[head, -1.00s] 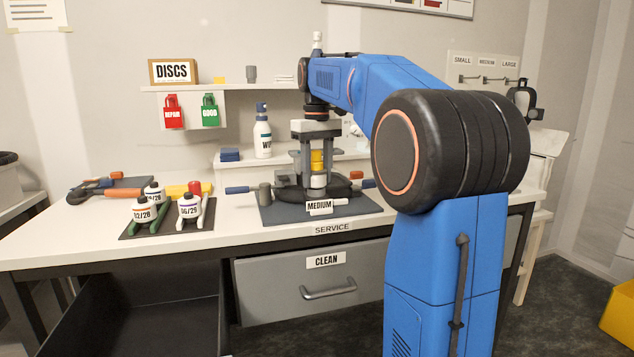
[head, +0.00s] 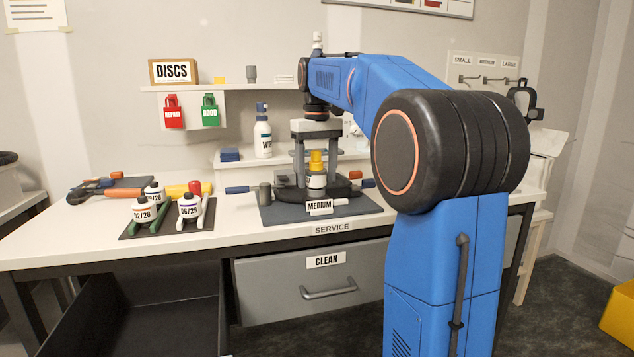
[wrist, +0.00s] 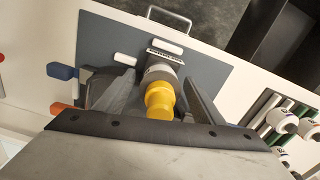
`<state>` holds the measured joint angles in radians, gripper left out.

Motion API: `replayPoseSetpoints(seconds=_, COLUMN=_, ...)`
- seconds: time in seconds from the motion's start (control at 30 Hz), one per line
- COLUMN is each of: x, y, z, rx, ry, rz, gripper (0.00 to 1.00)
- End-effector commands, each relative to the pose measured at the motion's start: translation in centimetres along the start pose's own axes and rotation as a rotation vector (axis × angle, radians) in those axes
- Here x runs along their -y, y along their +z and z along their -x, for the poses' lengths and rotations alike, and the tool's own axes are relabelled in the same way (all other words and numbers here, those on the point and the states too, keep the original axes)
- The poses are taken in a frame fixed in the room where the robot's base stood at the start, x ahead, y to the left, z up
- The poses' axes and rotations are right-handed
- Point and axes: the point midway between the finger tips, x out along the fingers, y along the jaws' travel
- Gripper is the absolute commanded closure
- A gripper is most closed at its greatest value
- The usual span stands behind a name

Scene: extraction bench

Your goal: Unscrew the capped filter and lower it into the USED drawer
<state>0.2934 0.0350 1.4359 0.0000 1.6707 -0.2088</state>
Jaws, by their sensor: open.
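The yellow cap also shows in the wrist view (wrist: 159,100). My gripper (head: 317,168) points down over it and is open. Its two fingers stand on either side of the filter, with a gap visible in the wrist view (wrist: 158,84). An open, empty-looking dark drawer (head: 150,305) is below the bench at the left; no USED label is readable on it.
The CLEAN drawer (head: 312,280) is shut under the bench. A tray of dated bottles (head: 190,208) stands left of the grey mat (head: 275,213). A wash bottle (head: 262,137) and a shelf (head: 225,90) are behind. A blue-handled tool (head: 240,190) lies beside the filter.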

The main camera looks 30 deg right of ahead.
Motion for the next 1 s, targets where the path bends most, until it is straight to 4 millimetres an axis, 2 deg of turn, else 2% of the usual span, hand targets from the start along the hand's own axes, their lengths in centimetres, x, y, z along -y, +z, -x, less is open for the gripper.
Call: replayPoseSetpoints(seconds=1.0, x=0.00, y=0.00, z=0.00, rx=0.000, ry=0.000, rz=-1.019, gripper=0.38)
